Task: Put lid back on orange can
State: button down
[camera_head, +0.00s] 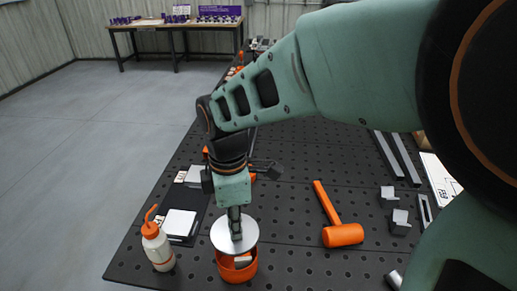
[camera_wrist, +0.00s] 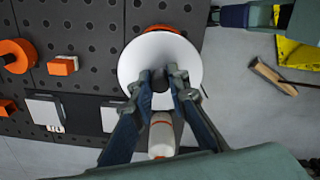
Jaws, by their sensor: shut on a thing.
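The orange can (camera_head: 237,273) stands near the front edge of the black perforated table, with its front opening and something pale inside showing. The round silver lid (camera_head: 222,236) is above the can, shifted toward its back left, and covers part of the opening. My gripper (camera_head: 235,236) points down and is shut on the lid's middle, where a small knob seems to be. In the wrist view, the lid (camera_wrist: 139,68) is a pale disc at my fingertips (camera_wrist: 161,86). A sliver of the orange can (camera_wrist: 160,28) shows past its edge. Any contact between lid and can is hard to tell.
A white squeeze bottle with an orange top (camera_head: 158,249) stands left of the can. An orange mallet (camera_head: 342,235) lies to the right, with grey metal blocks (camera_head: 399,222) beyond. A black tray with pale plates (camera_head: 179,222) lies behind the bottle. Table between can and mallet is clear.

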jog(key=shift+f, duration=0.1)
notch_tip(320, 180, down, 5)
jog(key=b, duration=0.4)
jog(key=shift+a+f+b, duration=0.1)
jog(key=shift+f+b, duration=0.45)
jog(key=shift+f, duration=0.05)
jog(key=shift+f+p, duration=0.15)
jog(key=shift+p, duration=0.15)
dwell(2.2)
jog(key=c, duration=1.8)
grip_release()
jog(key=shift+o, duration=0.7)
